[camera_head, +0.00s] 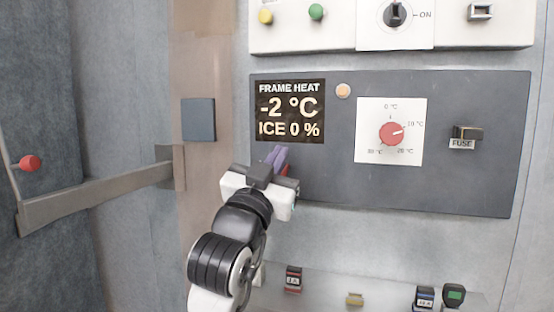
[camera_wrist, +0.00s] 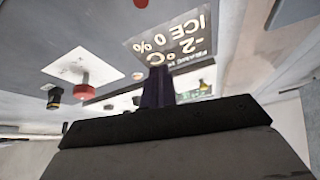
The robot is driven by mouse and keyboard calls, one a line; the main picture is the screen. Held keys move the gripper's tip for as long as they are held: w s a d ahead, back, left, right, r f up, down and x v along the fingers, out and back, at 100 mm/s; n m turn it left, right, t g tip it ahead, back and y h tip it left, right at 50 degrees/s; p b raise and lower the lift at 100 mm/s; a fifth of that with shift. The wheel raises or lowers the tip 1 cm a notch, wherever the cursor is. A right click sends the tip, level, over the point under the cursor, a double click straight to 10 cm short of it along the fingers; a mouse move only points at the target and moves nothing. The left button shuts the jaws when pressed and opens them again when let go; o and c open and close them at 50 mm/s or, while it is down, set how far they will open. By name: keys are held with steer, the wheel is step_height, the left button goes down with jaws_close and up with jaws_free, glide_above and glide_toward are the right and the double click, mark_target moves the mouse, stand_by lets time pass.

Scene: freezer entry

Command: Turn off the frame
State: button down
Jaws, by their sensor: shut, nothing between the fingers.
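The grey frame heat panel (camera_head: 440,190) carries a dark display (camera_head: 290,111) reading "FRAME HEAT", "-2 °C" and "ICE 0 %". It shows upside down in the wrist view (camera_wrist: 178,37). A small red part (camera_head: 285,170) peeks out behind my gripper, below the display; most of it is hidden. A red part also shows at the wrist view's top edge (camera_wrist: 140,3). A red dial (camera_head: 391,133) on a white plate points near 10 °C; it also shows in the wrist view (camera_wrist: 85,89). My gripper (camera_head: 278,156) is shut and empty, its fingertips just below the display.
An orange lamp (camera_head: 343,90) sits beside the display, and a fuse holder (camera_head: 466,132) at right. Above is a white panel with a dark ON switch (camera_head: 396,14). At left are a handle bar (camera_head: 95,195) and a red knob (camera_head: 30,162). Several small items line the bottom.

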steer(key=s+a+f+b, duration=0.2)
steer(key=s+f, duration=0.3)
steer(key=f, duration=0.1)
steer(key=shift+a, duration=0.3)
steer(key=shift+f, duration=0.1)
